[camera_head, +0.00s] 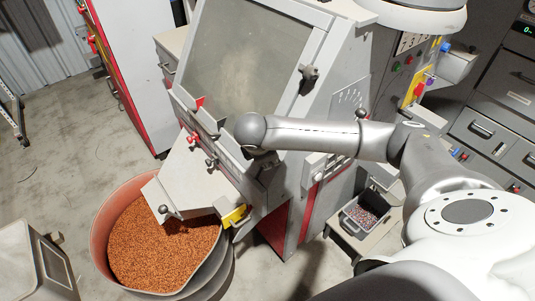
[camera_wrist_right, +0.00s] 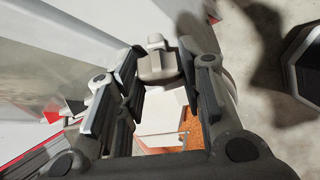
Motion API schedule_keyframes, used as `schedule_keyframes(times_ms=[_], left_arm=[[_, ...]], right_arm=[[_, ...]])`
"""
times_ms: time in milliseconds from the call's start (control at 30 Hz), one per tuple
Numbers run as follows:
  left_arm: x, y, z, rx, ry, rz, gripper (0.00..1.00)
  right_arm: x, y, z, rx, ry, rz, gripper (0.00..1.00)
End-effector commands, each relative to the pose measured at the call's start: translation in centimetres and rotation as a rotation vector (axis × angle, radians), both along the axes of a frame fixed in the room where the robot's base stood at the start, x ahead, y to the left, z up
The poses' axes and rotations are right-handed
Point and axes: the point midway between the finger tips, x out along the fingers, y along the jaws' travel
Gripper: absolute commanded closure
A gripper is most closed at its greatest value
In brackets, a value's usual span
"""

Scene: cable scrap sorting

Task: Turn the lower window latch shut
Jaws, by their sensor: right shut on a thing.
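The machine's window (camera_head: 250,45) is a greyish pane in a light sloped frame. A dark latch (camera_head: 308,76), the upper one, sits on the frame's right side. My right gripper (camera_head: 258,163) is at the frame's lower edge, where my own wrist hides most of it and the lower latch in the head view. In the right wrist view its two dark fingers (camera_wrist_right: 156,76) stand on either side of a grey-brown latch knob (camera_wrist_right: 157,63) and are closed on it. The latch's exact angle is hard to tell. My left gripper is not in view.
Below the window a pale chute (camera_head: 180,180) with red-tipped clamps slopes to a round bin (camera_head: 101,245) of copper granules. A yellow handle (camera_head: 235,215) is beside it. A small grey crate (camera_head: 350,222) stands right of the machine. Floor at left is mostly clear.

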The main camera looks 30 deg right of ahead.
Motion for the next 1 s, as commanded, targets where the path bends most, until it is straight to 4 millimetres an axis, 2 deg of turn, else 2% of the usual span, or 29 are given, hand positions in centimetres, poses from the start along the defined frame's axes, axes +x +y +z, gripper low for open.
schedule_keyframes(times_ms=[467, 1000], left_arm=[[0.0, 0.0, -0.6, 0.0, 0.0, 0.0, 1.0], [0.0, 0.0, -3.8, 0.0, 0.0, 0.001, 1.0]], right_arm=[[-0.5, 0.2, -0.5, 0.033, -0.391, -0.227, 0.88], [-0.7, 0.4, -1.2, 0.065, -0.797, -0.465, 0.88]])
